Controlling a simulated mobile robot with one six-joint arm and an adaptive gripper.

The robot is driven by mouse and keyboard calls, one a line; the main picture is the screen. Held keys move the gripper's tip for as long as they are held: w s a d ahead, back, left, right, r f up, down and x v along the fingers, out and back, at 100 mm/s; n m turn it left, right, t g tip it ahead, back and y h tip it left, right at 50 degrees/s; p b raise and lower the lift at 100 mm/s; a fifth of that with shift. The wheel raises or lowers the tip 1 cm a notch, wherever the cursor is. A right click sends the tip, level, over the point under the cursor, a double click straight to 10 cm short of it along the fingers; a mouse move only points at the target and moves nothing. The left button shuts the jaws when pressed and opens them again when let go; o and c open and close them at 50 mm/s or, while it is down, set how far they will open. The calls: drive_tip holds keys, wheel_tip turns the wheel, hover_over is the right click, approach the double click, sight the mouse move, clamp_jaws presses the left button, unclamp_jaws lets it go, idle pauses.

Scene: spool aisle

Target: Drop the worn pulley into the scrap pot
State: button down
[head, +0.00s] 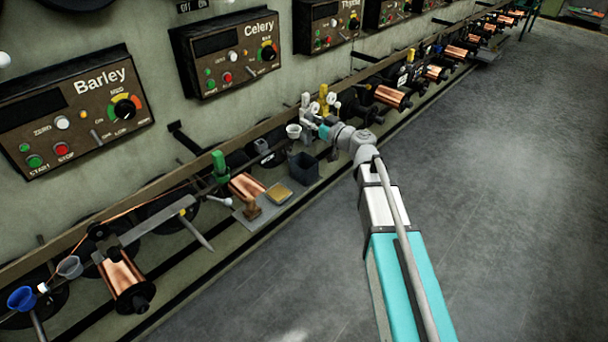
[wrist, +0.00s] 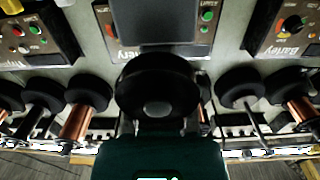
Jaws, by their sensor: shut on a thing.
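My gripper (head: 312,124) is at the end of my outstretched arm, beside the rail below the Celery panel. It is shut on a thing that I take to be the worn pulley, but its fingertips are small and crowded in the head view. In the wrist view a large dark round shape with a grey centre (wrist: 158,88) fills the middle; I cannot tell whether it is the pulley or a spool end. A dark open-topped square container (head: 303,169), possibly the scrap pot, stands just below and left of my gripper. A small white cup (head: 294,131) is close to the gripper's left.
Copper spools (head: 122,276) line the wall under the rail (head: 150,192). A small tray (head: 258,212) holds a yellowish pad and a wooden piece, left of the dark container. Yellow-topped fittings (head: 323,95) rise behind my gripper. The floor (head: 500,200) at right is clear.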

sight(311, 131)
drive_tip(key=shift+f+b, duration=1.75)
drive_tip(key=shift+f, duration=0.3)
drive_tip(key=shift+c, duration=1.7)
unclamp_jaws()
drive_tip(key=shift+d, duration=0.1)
drive_tip(key=v, duration=1.2)
drive_tip(key=shift+s, duration=0.15)
